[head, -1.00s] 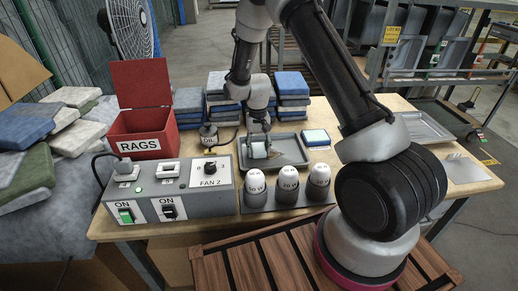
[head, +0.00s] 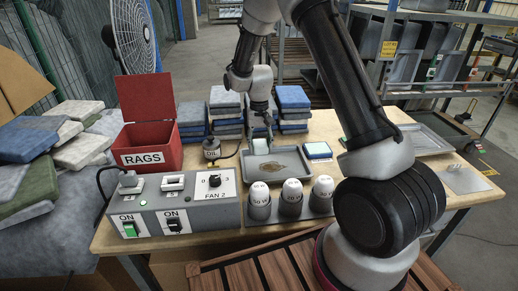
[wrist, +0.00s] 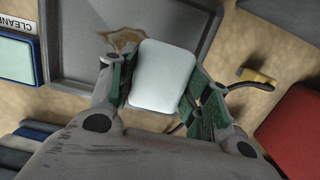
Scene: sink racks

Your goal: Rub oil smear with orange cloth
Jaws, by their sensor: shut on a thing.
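My gripper (wrist: 155,85) is shut on a pale, whitish rounded block (wrist: 165,75), with one green-padded finger on each side. In the head view the gripper (head: 261,138) holds this block (head: 261,147) at the back left edge of the grey tray (head: 298,177). Whether it touches the tray is unclear. A brown oil smear (head: 270,165) lies on the tray floor; in the wrist view the smear (wrist: 124,37) shows just beyond the block, partly hidden by it. I see no orange cloth in either view.
A red RAGS box (head: 146,157) with its lid up stands left. Several white-topped cylinders (head: 291,196) and a switch panel (head: 175,205) stand in front. Folded cloth stacks are behind.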

